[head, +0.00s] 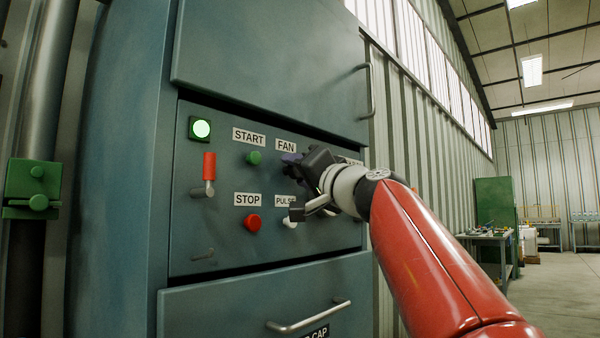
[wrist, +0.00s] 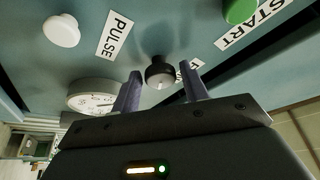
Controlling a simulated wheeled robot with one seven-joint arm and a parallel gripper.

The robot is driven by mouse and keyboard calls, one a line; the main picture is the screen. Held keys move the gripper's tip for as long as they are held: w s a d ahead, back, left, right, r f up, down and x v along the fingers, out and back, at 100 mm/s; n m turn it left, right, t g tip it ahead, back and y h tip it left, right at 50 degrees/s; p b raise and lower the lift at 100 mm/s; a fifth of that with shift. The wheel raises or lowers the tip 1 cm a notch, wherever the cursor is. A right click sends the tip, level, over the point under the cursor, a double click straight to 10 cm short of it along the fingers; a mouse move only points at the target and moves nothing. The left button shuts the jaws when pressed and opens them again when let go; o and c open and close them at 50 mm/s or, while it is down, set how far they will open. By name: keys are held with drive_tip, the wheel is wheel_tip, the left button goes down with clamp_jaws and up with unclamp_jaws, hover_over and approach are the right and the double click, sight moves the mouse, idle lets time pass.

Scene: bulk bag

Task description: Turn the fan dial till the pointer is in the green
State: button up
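My gripper (wrist: 162,82) is open, with one finger on each side of the dial and a visible gap to each. I cannot tell how deep the fingertips reach along it. The white round gauge (wrist: 92,96) is left of the fingers and partly cut off by my gripper; its pointer and any green zone cannot be made out.
A drawer handle (head: 308,318) juts out below.

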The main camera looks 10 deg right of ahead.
drive_tip(key=shift+o, duration=0.8)
drive_tip(key=b+v, duration=0.3)
drive_tip(key=v, duration=0.4)
drive_tip(key=shift+s+d, duration=0.2)
drive_tip(key=shift+s, duration=0.15)
drive_tip(key=shift+f, duration=0.15)
